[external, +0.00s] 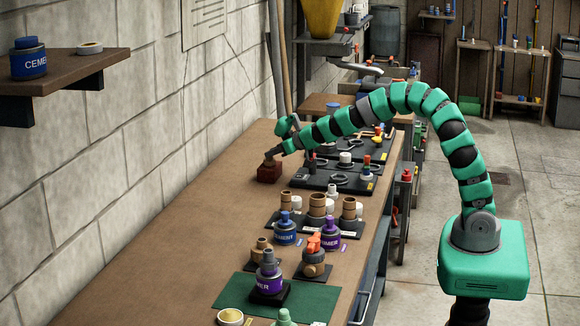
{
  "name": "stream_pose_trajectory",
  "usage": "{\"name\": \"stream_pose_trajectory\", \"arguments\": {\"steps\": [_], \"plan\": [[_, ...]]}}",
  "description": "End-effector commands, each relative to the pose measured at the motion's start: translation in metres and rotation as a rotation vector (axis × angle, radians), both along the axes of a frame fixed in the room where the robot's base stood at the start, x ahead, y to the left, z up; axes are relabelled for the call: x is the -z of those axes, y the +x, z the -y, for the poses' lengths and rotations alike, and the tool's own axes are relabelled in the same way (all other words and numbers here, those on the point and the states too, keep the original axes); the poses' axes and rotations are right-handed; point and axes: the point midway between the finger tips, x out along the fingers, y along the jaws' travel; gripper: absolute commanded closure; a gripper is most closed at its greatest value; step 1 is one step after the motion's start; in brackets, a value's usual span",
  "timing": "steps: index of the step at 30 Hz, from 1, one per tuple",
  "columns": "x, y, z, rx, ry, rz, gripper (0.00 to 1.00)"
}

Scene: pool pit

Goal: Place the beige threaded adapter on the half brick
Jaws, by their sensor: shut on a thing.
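The half brick (268,174) is a small dark red block on the wooden bench, near the wall at the far part of the bench. My gripper (273,154) is just above it, reaching in from the right, and is shut on the beige threaded adapter (269,162). The adapter is small in the picture and partly hidden by the fingers. It is at the top of the brick and looks to be touching it, but I cannot tell whether it rests its full weight there.
Dark trays with fittings (335,181) lie right of the brick. Nearer are several tan couplings (317,205), a blue cement can (285,232), purple primer cans (331,238) and a green mat (225,292). The block wall borders the left; the bench left of these is clear.

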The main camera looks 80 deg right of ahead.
Motion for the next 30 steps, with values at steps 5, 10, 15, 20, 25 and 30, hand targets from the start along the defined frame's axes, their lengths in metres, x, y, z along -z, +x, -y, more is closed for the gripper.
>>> {"name": "stream_pose_trajectory", "arguments": {"steps": [5, 10, 15, 20, 25, 30], "plan": [[0.003, 0.0, 0.0, 0.0, 0.001, 0.0, 0.68], [0.002, 0.0, 0.0, 0.0, 0.001, 0.0, 0.55], [0.002, 0.0, 0.0, 0.0, 0.001, 0.0, 0.55], [-0.003, -0.004, -0.001, 0.0, 0.001, 0.0, 0.55], [-0.013, -0.021, -0.004, -0.002, 0.002, 0.0, 0.55], [-0.026, -0.043, -0.008, 0.0, 0.002, 0.001, 0.55]]}}
